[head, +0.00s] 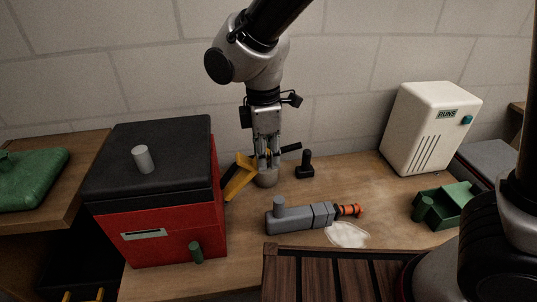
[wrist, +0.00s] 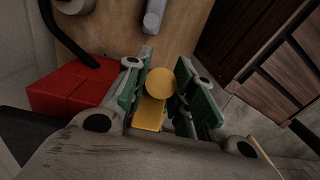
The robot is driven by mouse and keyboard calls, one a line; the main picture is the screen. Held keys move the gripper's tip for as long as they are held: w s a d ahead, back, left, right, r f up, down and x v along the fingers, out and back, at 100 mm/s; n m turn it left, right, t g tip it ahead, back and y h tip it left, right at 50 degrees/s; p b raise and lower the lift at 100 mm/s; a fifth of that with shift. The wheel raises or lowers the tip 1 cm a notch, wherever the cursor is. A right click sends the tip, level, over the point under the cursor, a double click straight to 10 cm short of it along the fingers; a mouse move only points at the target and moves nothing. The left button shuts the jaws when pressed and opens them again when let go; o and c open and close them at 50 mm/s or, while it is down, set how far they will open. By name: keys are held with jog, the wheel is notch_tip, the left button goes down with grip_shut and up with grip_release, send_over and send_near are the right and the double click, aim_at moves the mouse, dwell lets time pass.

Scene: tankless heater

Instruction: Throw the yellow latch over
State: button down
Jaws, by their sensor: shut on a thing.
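The yellow latch (head: 239,178) slants out from the right side of the red box with a black lid (head: 170,235). My gripper (head: 267,160) points down beside the latch, above the bench. In the wrist view the latch's round yellow end (wrist: 161,78) and its flat yellow bar (wrist: 149,114) lie between the green-padded fingers of my gripper (wrist: 166,92). The fingers are shut on the latch. In the head view my fingers partly hide the latch's end.
A grey tool (head: 300,216) with an orange end lies in front of my gripper, beside a white patch (head: 347,234). A small black post (head: 305,165) stands to the right. A white heater (head: 425,125) and a green tray (head: 453,205) stand farther right.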

aim_at(242, 157)
jog(key=a+r+h, duration=0.1)
jog(key=a+h, duration=0.1)
jog(key=s+a+r+t+h, duration=0.1)
jog(key=a+h, duration=0.1)
jog(key=a, duration=0.1)
jog(key=s+a+r+h, duration=0.1)
jog(key=a+h, duration=0.1)
jog(key=a, duration=0.1)
jog(key=shift+r+t, duration=0.3)
jog(key=shift+s+a+r+h, duration=0.1)
jog(key=shift+s+a+h, duration=0.1)
jog(key=shift+a+h, duration=0.4)
jog(key=shift+s+a+r+h, duration=0.1)
jog(key=shift+s+a+h, duration=0.05)
jog(key=shift+a+h, duration=0.4)
jog(key=shift+a, duration=0.15)
jog(key=c, duration=1.2)
grip_release()
jog(key=v, duration=1.2)
jog(key=shift+s, duration=0.25)
jog(key=shift+f+t, duration=0.1)
jog(key=shift+t, duration=0.2)
